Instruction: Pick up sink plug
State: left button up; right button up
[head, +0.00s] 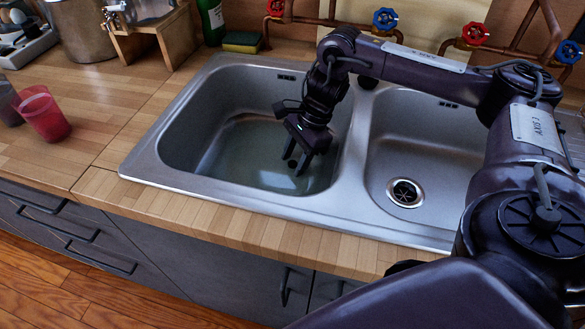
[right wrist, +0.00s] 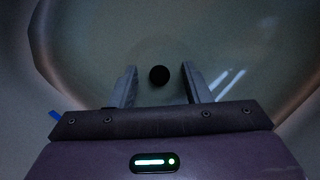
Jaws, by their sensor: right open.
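The sink plug (right wrist: 159,75) is a small, round, black piece in the right wrist view, low in the left sink basin (head: 215,110). Water appears to cover the bottom of that basin. My right gripper (head: 296,162) reaches down into the left basin, near its front right side. Its two fingers (right wrist: 159,88) are open, one on each side of the plug in the wrist picture. I see no finger touching the plug, and its depth below the fingertips is hard to tell. My left gripper is not in view.
The right basin (head: 440,150) is empty, with an open drain (head: 405,192). Copper pipes with red and blue valves (head: 385,18) run behind the sink. A sponge (head: 242,41) and green bottle (head: 212,20) stand at the back. A red cup (head: 45,115) is on the left counter.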

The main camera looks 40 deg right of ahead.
grip_shut()
dwell(0.4)
